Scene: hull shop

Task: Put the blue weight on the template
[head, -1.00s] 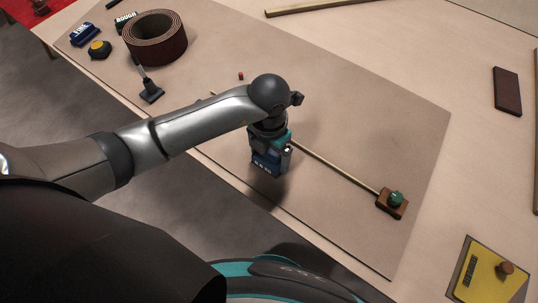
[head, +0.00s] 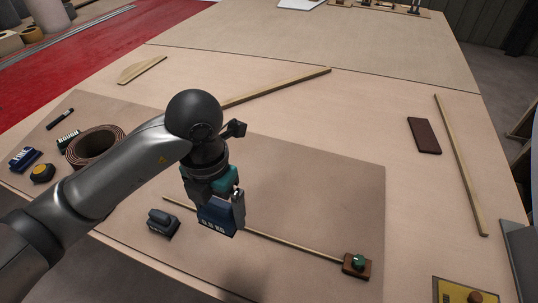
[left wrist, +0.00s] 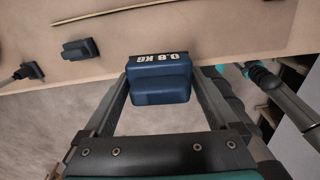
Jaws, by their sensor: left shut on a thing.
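My left gripper (head: 219,193) is shut on the blue weight (head: 214,217), marked 0.8 KG. It holds the weight above the brown sheet; the weight also shows between the fingers in the left wrist view (left wrist: 160,84). A flat pale wooden piece with a curved edge (head: 142,70) lies at the far left of the table and looks like the template, though no label confirms it. Nothing lies on it.
A dark block (head: 163,223) sits on the brown sheet (head: 330,190). A coiled strip (head: 93,146) and a yellow tape measure (head: 42,173) lie left. A long batten (head: 277,87) lies beyond. A wooden block with a green knob (head: 357,264) is front right.

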